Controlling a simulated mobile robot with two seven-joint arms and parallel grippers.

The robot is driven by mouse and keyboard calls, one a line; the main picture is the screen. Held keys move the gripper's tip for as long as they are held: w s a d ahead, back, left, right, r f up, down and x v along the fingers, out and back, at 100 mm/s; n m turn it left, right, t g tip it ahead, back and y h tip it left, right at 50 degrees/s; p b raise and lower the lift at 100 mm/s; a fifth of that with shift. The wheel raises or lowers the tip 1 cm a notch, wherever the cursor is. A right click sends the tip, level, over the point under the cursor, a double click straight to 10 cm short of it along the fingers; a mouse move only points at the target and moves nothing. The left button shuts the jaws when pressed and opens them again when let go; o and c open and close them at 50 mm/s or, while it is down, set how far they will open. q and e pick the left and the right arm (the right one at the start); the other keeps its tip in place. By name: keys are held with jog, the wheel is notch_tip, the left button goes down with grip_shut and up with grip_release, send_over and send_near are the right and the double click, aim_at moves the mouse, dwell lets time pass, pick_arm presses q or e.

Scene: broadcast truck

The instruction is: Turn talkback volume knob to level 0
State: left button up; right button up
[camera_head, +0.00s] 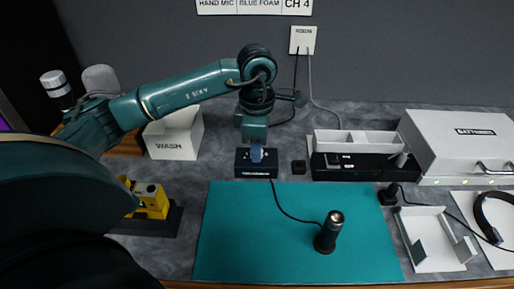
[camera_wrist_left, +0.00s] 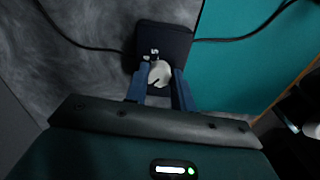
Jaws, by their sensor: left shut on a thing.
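The talkback box (camera_head: 243,169) is a small dark box at the back edge of the teal mat. In the left wrist view the talkback box (camera_wrist_left: 176,42) carries a pale round volume knob (camera_wrist_left: 159,74) with a dark pointer mark. My left gripper (camera_head: 257,154) comes down on the box from above. In the left wrist view the blue fingers of my left gripper (camera_wrist_left: 159,86) stand on both sides of the knob, shut on it. The fingers hide the knob in the head view. My right gripper does not show.
The teal mat (camera_head: 225,235) bears a black cylinder (camera_head: 329,232) with a cable. A white organiser tray (camera_head: 355,140), a grey case (camera_head: 460,140) and headphones (camera_head: 495,220) are on the right. Yellow devices (camera_head: 152,201) and a white box (camera_head: 174,140) are on the left.

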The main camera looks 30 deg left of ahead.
pick_arm(q)
jog(key=n, duration=0.3)
jog(key=shift+n+b, duration=0.3)
jog(key=shift+n, duration=1.9)
jog(key=o, duration=1)
jog(key=shift+r, duration=0.1)
notch_tip(320, 180, up, 13)
jog(key=p, duration=0.1)
